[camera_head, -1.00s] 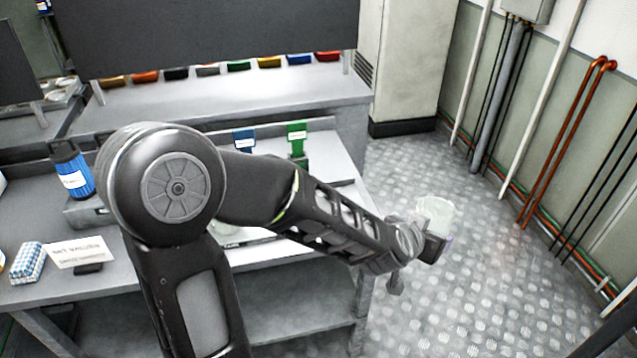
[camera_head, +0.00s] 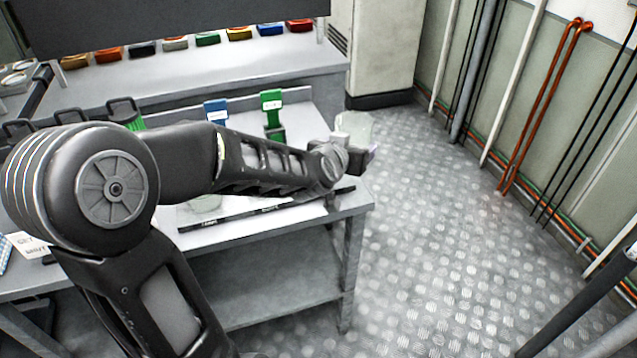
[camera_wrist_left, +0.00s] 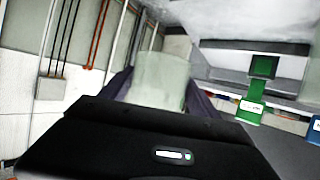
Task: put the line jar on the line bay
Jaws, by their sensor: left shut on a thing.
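A pale, see-through jar (camera_head: 355,128) is held in my left gripper (camera_head: 357,150), beyond the right end of the near bench's top in the head view. In the left wrist view the jar (camera_wrist_left: 160,78) stands between the dark fingers of the gripper (camera_wrist_left: 160,95). A green label stand (camera_head: 272,110) and a blue label stand (camera_head: 216,112) are at the back of the bench (camera_head: 340,205). Their writing is too small to read, so I cannot tell which marks the line bay. The green stand (camera_wrist_left: 255,88) also shows in the left wrist view. My right gripper is not visible.
A clear glass item (camera_head: 203,205) sits on the bench near a dark strip (camera_head: 255,215), partly behind my left arm. Several coloured bins (camera_head: 237,34) line the back bench.

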